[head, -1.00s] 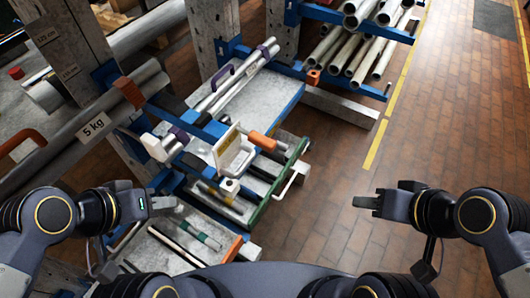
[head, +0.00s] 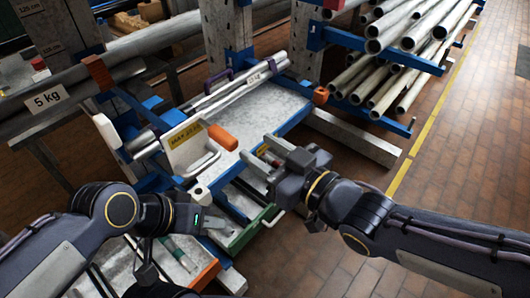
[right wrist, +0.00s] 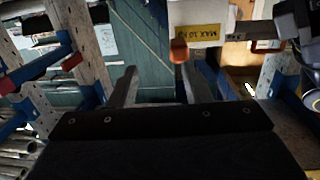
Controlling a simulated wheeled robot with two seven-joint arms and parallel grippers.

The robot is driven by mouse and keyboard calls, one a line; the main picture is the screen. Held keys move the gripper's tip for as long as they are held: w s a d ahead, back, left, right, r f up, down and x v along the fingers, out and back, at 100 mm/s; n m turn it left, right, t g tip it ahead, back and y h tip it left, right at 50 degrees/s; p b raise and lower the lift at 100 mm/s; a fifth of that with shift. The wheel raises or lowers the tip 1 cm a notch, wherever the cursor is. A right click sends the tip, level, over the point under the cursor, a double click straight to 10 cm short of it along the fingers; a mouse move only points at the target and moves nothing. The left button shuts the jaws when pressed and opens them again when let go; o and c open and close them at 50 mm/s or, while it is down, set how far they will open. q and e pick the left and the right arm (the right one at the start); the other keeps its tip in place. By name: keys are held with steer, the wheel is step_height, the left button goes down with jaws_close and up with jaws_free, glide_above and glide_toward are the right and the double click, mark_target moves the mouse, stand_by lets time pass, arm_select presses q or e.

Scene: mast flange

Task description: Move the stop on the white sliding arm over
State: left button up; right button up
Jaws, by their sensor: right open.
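A white bracket (head: 188,148) with a yellow label stands over the blue rack in the middle of the head view. An orange cylindrical piece (head: 222,137), perhaps the stop, sits at its right side. The right wrist view shows the white part with a "MAX 10 KG" label (right wrist: 212,30) and the orange piece (right wrist: 179,50) at upper right. My right gripper (head: 262,153) is open and empty, apart from the orange piece and to its right. Its fingers (right wrist: 158,88) show spread in the wrist view. My left gripper (head: 216,221) is below the bracket; its jaw opening is unclear.
A grey tray surface (head: 262,110) lies behind the bracket, with pipes at its left. A green-edged drawer (head: 250,232) is under my right gripper. Pipe stacks (head: 405,50) fill the rack at upper right. The brick floor (head: 350,160) is open at right.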

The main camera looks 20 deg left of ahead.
mark_target(222, 133)
steer(key=shift+s+a+f+n+g+y, duration=0.2)
steer(key=shift+s+a+n+g+y, duration=0.2)
steer(key=shift+s+a, duration=0.3)
steer(key=shift+a+r, duration=0.1)
steer(key=shift+a, duration=0.15)
steer(key=p+x, duration=0.1)
steer(key=x, duration=0.6)
steer(key=shift+a+r, duration=0.1)
steer(key=shift+a, duration=0.1)
jaws_close()
